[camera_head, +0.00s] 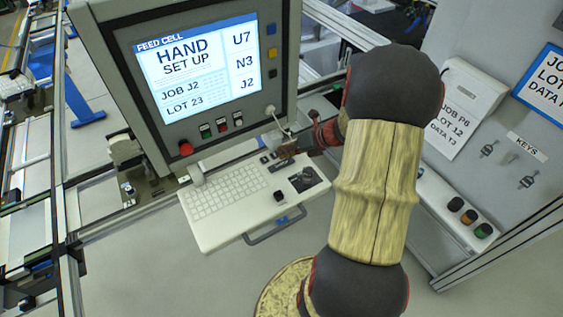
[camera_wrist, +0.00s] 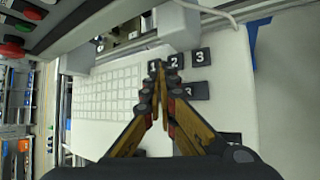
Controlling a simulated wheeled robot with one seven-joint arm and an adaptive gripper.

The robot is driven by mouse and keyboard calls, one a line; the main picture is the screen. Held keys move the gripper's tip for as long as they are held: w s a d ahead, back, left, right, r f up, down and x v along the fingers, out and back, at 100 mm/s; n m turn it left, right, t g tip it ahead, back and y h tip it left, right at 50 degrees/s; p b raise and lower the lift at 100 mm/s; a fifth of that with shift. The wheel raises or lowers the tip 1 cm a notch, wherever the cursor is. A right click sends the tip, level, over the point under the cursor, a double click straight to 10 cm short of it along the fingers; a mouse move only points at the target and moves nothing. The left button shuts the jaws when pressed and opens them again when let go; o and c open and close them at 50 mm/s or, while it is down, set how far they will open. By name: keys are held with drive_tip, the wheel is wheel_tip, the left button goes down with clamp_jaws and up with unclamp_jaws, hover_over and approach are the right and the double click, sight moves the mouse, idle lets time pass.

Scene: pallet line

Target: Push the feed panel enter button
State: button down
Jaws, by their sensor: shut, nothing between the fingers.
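The feed panel (camera_head: 120,30) stands at the upper left in the head view, its lit screen (camera_head: 195,68) reading "FEED CELL, HAND SET UP". A white keyboard shelf (camera_head: 222,236) juts out below it. In the wrist view the shelf has dark keys beside the white keyboard (camera_wrist: 103,92), marked 1 (camera_wrist: 153,65), 2 (camera_wrist: 176,60) and 3 (camera_wrist: 200,55). My gripper (camera_wrist: 158,70) is shut and empty, its tips over or near key 1; I cannot tell whether they touch. The fingers hide part of the key group. I cannot make out which button is enter.
A red button (camera_head: 186,148) and several small coloured switches sit below the screen. A handle (camera_head: 275,232) runs along the shelf's front. A grey board with keys (camera_head: 488,150) stands at right.

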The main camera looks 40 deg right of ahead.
sight(283, 162)
drive_tip(key=shift+r+p, duration=1.45)
drive_tip(key=shift+r, duration=0.45)
drive_tip(key=shift+f, duration=0.1)
